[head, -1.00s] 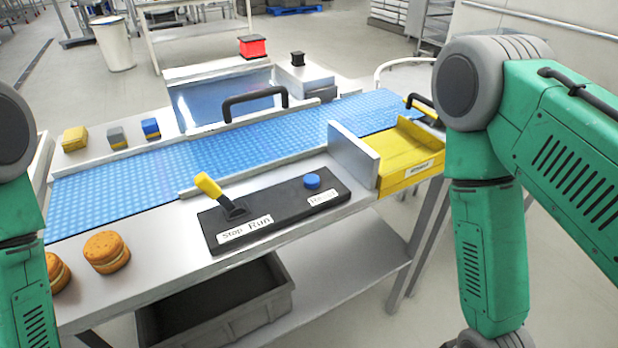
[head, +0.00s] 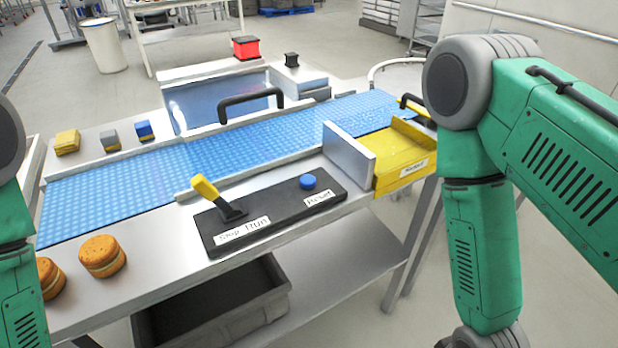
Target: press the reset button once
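The reset button is a round blue button (head: 308,182) on the right part of a black control panel (head: 270,212), above a white label. A lever with a yellow handle (head: 205,188) stands on the left part of the same panel, leaning to the left, by a label reading Stop and Run. Nothing covers the button. My green arms show at the left and right edges, but neither gripper is in the frame. Both arms hang in front of the table, apart from the panel.
A blue conveyor belt (head: 240,145) runs behind the panel, with a black-handled clear cover (head: 222,100). A yellow tray (head: 400,158) sits at its right end, beside a grey upright plate (head: 348,153). Sandwich cookies (head: 102,256) lie front left. A dark bin (head: 215,305) is below.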

